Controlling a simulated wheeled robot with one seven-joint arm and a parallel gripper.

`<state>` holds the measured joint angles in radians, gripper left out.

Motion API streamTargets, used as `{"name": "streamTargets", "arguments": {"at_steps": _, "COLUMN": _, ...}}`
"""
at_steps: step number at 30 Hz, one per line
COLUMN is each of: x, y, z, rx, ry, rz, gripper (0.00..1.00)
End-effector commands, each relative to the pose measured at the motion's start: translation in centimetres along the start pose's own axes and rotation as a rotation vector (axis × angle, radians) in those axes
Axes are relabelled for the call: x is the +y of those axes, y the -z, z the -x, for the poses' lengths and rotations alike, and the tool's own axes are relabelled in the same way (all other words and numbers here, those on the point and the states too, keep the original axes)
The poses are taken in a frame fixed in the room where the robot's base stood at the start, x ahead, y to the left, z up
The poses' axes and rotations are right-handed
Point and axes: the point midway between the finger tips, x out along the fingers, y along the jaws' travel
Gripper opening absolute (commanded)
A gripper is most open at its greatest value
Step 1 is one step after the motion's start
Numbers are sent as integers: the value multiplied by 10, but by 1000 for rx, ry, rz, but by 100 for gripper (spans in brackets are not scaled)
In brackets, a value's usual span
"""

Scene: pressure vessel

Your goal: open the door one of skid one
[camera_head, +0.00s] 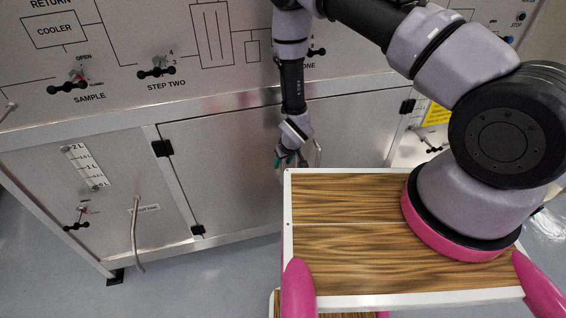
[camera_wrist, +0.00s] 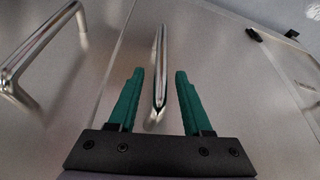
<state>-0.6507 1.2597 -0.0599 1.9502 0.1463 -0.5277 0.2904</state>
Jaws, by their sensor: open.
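The lower front of the skid has grey metal doors; the left door panel (camera_head: 220,150) has black hinges (camera_head: 163,148) on its left side. My gripper (camera_head: 288,159) is at the door front, near the middle. In the wrist view, my gripper's teal fingers (camera_wrist: 159,76) are open on either side of a metal bar handle (camera_wrist: 160,48), with gaps to both fingers. A second bar handle (camera_wrist: 42,48) is at the left, across a door seam. One handle (camera_head: 319,151) shows right of my gripper in the head view. The doors look shut. No door number is readable.
The panel above carries valves marked SAMPLE (camera_head: 72,84) and STEP TWO (camera_head: 157,70). My wood-topped base stands close before the doors at the right. Grey floor (camera_head: 215,280) is clear at the lower left.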

Motion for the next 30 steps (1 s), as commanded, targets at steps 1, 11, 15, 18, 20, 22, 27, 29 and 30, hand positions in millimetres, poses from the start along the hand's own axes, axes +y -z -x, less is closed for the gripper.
{"name": "streamTargets", "arguments": {"at_steps": 1, "x": 0, "y": 0, "z": 0, "rx": 0, "ry": 0, "rz": 0, "gripper": 50}}
{"name": "streamTargets", "arguments": {"at_steps": 11, "x": 0, "y": 0, "z": 0, "rx": 0, "ry": 0, "rz": 0, "gripper": 0}}
{"name": "streamTargets", "arguments": {"at_steps": 15, "x": 0, "y": 0, "z": 0, "rx": 0, "ry": 0, "rz": 0, "gripper": 0}}
{"name": "streamTargets", "arguments": {"at_steps": 18, "x": 0, "y": 0, "z": 0, "rx": 0, "ry": 0, "rz": 0, "gripper": 0}}
{"name": "streamTargets", "arguments": {"at_steps": 20, "x": 0, "y": 0, "z": 0, "rx": 0, "ry": 0, "rz": 0, "gripper": 0}}
{"name": "streamTargets", "arguments": {"at_steps": 22, "x": 0, "y": 0, "z": 1, "rx": 0, "ry": 0, "rz": 0, "gripper": 0}}
{"name": "streamTargets", "arguments": {"at_steps": 27, "x": 0, "y": 0, "z": 1, "rx": 0, "ry": 0, "rz": 0, "gripper": 0}}
{"name": "streamTargets", "arguments": {"at_steps": 29, "x": 0, "y": 0, "z": 1, "rx": 0, "ry": 0, "rz": 0, "gripper": 0}}
{"name": "streamTargets", "arguments": {"at_steps": 30, "x": 0, "y": 0, "z": 1, "rx": 0, "ry": 0, "rz": 0, "gripper": 0}}
